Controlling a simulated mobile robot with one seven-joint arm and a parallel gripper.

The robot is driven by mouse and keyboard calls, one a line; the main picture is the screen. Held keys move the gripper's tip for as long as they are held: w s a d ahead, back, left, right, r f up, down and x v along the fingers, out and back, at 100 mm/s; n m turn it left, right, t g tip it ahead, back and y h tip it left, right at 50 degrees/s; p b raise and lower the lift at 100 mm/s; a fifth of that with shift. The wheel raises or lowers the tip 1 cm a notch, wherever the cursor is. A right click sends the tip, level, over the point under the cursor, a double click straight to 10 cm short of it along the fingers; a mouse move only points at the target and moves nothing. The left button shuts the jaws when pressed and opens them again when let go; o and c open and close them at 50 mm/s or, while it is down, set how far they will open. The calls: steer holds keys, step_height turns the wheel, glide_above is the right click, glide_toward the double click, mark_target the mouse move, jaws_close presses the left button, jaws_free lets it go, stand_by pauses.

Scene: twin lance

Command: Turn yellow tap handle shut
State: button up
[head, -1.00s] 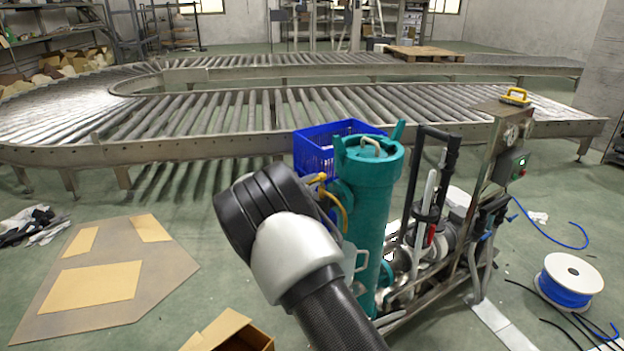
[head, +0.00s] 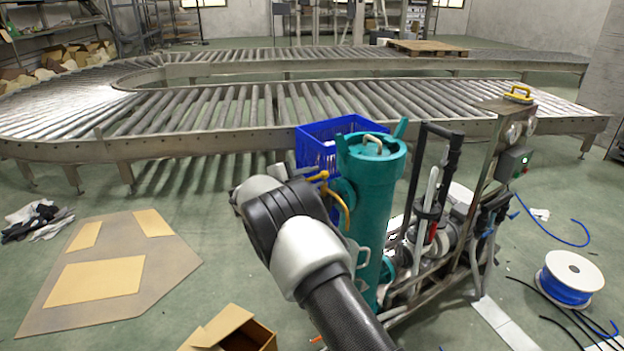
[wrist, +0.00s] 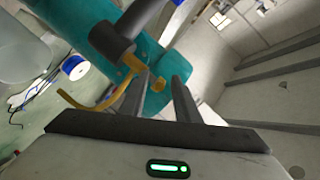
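The yellow tap (head: 324,177) sits on the left side of the teal cylinder (head: 372,205), with its curved yellow spout (head: 345,208) hanging down. In the wrist view the yellow tap (wrist: 132,64) is just beyond my fingertips, and its curved spout (wrist: 72,102) runs to the left. A small yellow part (wrist: 159,84) shows between the fingertips. My gripper (wrist: 163,82) is open, with its two fingers apart. I cannot tell whether a finger touches the tap.
A blue crate (head: 318,140) is behind the cylinder. The pump frame (head: 440,280) with pipes stands to its right. A roller conveyor (head: 200,115) crosses the back. A blue cable spool (head: 568,280) and an open cardboard box (head: 228,330) are on the floor.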

steer(key=p+v, duration=0.2)
steer(key=v, duration=1.5)
steer(key=shift+s, duration=0.25)
steer(key=shift+a, duration=0.1)
